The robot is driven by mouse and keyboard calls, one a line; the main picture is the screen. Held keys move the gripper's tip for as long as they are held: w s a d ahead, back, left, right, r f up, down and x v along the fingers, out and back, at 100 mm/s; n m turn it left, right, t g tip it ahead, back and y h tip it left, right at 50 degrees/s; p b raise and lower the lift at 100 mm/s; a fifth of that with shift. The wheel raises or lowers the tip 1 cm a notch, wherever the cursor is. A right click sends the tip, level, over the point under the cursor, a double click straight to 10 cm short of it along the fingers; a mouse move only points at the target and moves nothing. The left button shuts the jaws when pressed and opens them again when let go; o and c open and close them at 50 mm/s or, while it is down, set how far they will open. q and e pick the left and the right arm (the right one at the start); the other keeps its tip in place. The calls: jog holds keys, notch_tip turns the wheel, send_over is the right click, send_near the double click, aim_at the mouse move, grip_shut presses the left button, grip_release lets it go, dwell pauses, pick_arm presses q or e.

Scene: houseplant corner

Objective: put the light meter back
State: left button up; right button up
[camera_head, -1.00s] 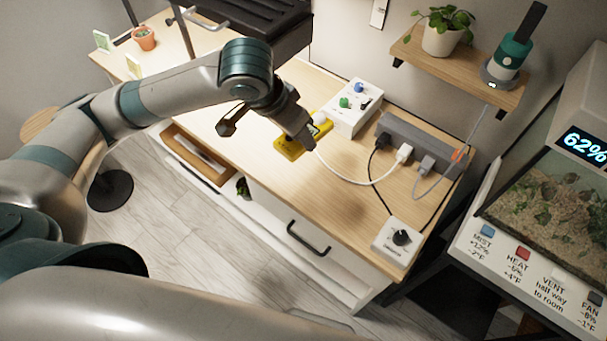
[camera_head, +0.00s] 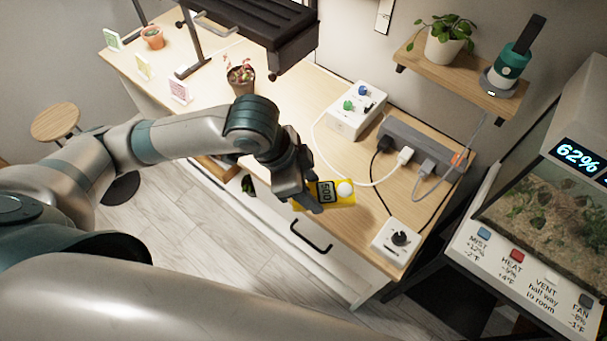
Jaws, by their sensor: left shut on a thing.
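The light meter (camera_head: 341,196) is a yellow box with a white dome and a dark display that seems to read 500. My left gripper (camera_head: 313,192) is shut on it and holds it over the front part of the wooden bench top, above the black drawer handle. The gripper hides the meter's left end. I cannot tell how high it is above the bench. A drawer (camera_head: 217,168) at the bench's left front is open and partly hidden behind my left arm. My right gripper is not in view.
A white control box (camera_head: 357,110) with knobs, a grey power strip (camera_head: 425,147) with plugs and cables, and a white dial box (camera_head: 397,240) stand on the bench. A potted plant (camera_head: 241,78) stands under the black lamp (camera_head: 262,22). A terrarium (camera_head: 545,195) is at the right.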

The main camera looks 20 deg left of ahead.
pick_arm(q)
jog(key=w+a+f, duration=0.2)
jog(key=w, duration=0.1)
jog(key=w+a+f+p, duration=0.1)
jog(key=w+a+f, duration=0.1)
jog(key=w, duration=0.1)
jog(key=w+a+f+p, duration=0.1)
jog(key=w+a+f, duration=0.1)
jog(key=w, duration=0.1)
jog(key=shift+w+a+f, duration=0.15)
jog(key=shift+a+f, duration=0.15)
jog(key=shift+f, duration=0.05)
notch_tip(320, 180, down, 4)
jog(key=shift+r+p, duration=0.25)
jog(key=shift+p, duration=0.7)
jog(key=shift+f, duration=0.25)
jog(key=shift+f, duration=0.1)
jog(key=o, duration=1.3)
jog(key=shift+c, duration=0.2)
